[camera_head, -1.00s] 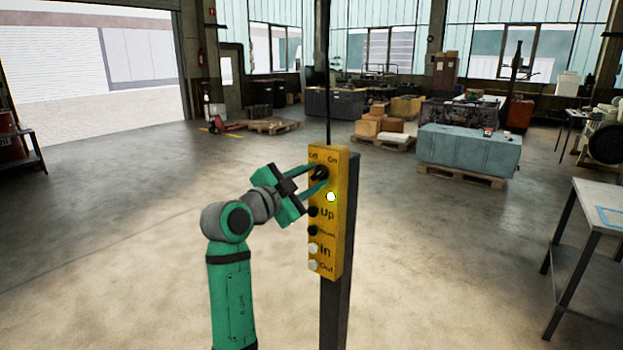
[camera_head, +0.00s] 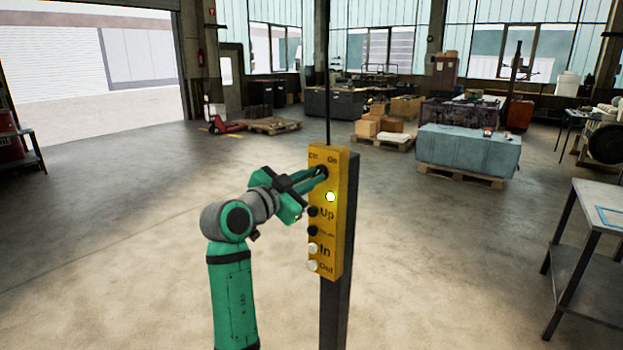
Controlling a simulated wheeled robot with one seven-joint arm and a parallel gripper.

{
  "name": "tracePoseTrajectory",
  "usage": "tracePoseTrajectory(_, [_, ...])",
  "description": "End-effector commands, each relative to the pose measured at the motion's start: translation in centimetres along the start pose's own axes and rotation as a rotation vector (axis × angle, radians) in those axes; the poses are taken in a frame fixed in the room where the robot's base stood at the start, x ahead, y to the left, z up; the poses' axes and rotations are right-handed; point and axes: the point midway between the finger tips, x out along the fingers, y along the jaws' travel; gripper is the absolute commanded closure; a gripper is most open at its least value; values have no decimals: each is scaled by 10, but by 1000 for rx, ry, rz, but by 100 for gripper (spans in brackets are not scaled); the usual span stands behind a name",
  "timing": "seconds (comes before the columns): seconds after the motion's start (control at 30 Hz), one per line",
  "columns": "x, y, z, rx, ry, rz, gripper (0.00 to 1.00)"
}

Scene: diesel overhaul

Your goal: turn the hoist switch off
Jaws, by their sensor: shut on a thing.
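The yellow hoist control panel (camera_head: 333,222) stands upright on a dark post in the middle of the view. The black rotary hoist switch (camera_head: 322,171) is near its top, under the "Off" and "On" labels, and is largely hidden by my fingers. My green gripper (camera_head: 318,174) reaches in from the left and is shut on the switch. Which label the switch points to cannot be made out. Black Up and Down buttons and pale In and Out buttons run down the panel's left side.
A metal table (camera_head: 597,203) stands at the right edge. A grey-blue block on a pallet (camera_head: 468,150) and stacked boxes (camera_head: 380,121) are further back. A red pallet jack (camera_head: 223,126) is at the back left. The floor around the post is clear.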

Motion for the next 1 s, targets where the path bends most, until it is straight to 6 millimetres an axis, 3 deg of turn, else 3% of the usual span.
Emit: tracePoseTrajectory(1.0, [0,0,2,-957,-5,4,100])
